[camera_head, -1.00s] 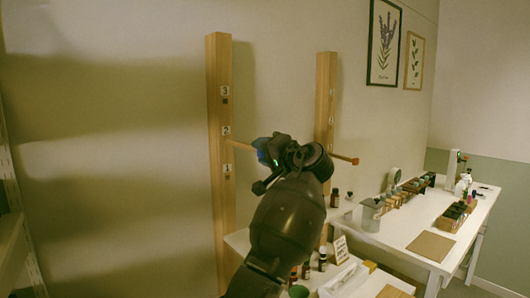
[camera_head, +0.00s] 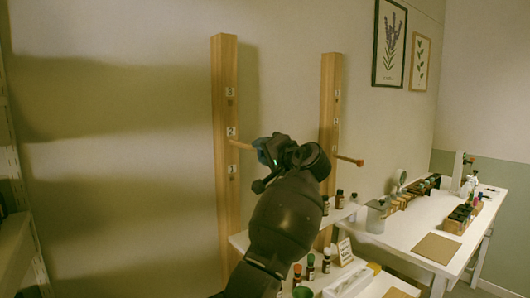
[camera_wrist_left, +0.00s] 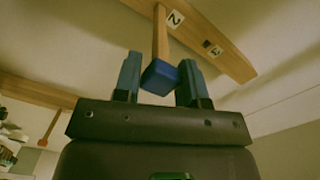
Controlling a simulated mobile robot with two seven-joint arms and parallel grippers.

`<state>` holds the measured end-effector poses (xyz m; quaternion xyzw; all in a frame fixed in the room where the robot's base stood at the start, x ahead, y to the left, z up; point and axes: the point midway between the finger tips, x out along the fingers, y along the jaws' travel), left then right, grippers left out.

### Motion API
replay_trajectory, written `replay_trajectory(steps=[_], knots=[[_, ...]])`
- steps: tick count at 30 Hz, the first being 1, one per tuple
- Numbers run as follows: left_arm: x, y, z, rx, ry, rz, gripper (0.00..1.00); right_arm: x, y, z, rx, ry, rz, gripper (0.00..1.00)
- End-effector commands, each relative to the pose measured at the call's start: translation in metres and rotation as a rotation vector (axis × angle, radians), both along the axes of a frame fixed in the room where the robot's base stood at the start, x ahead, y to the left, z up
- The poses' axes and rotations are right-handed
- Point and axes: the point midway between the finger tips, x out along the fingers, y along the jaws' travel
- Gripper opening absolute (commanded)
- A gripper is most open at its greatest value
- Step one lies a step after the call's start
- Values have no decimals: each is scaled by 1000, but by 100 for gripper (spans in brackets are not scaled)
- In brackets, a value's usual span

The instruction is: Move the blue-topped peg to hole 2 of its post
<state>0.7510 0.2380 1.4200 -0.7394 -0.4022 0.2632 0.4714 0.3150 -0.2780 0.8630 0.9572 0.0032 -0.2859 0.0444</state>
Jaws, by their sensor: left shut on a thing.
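The left wooden post (camera_head: 225,200) stands against the wall with labels 3, 2 and 1 from top to bottom. The blue-topped peg has a wooden shaft (camera_head: 243,145) that meets this post just below label 2. In the left wrist view its blue head (camera_wrist_left: 160,77) sits between the fingers and its shaft runs to the post beside label 2. How deep the shaft sits in the hole cannot be told. My left gripper (camera_head: 265,150) is shut on the blue head; its fingers also show in the left wrist view (camera_wrist_left: 159,80). My right gripper is out of view.
A second wooden post (camera_head: 329,90) to the right carries a peg with an orange-red top (camera_head: 360,162). Small bottles (camera_head: 310,267) stand on a low white shelf below. A white table (camera_head: 405,235) with bottles and trays extends at the right.

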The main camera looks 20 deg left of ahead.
Motion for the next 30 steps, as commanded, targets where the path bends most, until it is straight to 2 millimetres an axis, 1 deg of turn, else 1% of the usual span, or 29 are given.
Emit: replay_trajectory(steps=[30], knots=[[11,17,0,0,-1,1,14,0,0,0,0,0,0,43]])
